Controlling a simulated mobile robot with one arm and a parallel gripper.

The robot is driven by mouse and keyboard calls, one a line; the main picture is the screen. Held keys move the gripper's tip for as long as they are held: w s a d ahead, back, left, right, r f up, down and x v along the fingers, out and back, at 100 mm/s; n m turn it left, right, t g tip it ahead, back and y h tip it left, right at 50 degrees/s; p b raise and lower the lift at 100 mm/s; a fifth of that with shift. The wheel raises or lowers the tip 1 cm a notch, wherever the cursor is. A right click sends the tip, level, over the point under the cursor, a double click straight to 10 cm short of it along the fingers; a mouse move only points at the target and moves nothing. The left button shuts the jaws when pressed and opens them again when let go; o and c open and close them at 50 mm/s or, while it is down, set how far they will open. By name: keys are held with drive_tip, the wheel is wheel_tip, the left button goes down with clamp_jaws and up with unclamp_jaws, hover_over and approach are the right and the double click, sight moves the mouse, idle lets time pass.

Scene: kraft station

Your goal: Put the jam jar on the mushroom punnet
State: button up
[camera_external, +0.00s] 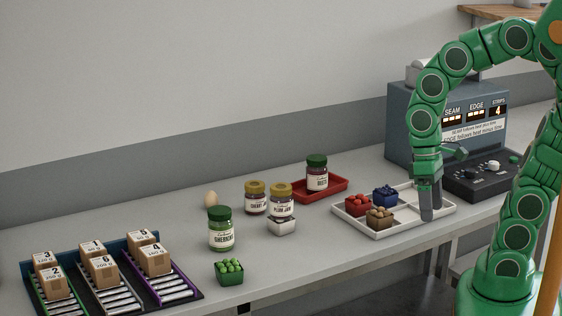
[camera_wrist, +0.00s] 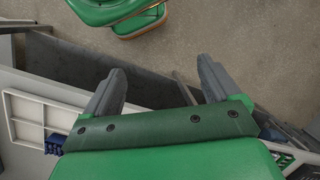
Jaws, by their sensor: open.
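Two gold-lidded jars stand mid-table: a jam jar labelled cherry (camera_external: 256,201) on the tabletop, and a jar labelled plum jam (camera_external: 281,205) atop a small pale block or box (camera_external: 281,227). A brown punnet with tan round pieces (camera_external: 380,219), seemingly the mushroom punnet, sits at the front of the white divided tray (camera_external: 349,219). My gripper (camera_external: 431,215) points down at the tray's right side, right of the punnets and away from the jars. In the wrist view its fingers (camera_wrist: 160,85) are apart with nothing between them.
The tray also holds red (camera_external: 358,205) and blue (camera_external: 384,197) punnets. A dark jar with a green lid (camera_external: 317,176) stands on a red tray (camera_external: 334,189). A gherkins jar (camera_external: 221,230), egg (camera_external: 211,199), green punnet (camera_external: 229,274) and boxes on racks (camera_external: 101,270) are left. A console (camera_external: 480,179) is right.

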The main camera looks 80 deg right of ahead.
drive_tip(key=s+d, duration=0.1)
drive_tip(key=s+d+n+h, duration=0.1)
drive_tip(key=s, duration=0.1)
drive_tip(key=s+n+h, duration=0.1)
drive_tip(key=shift+s+d, duration=0.25)
drive_tip(key=shift+d, duration=0.15)
drive_tip(key=shift+o, duration=0.3)
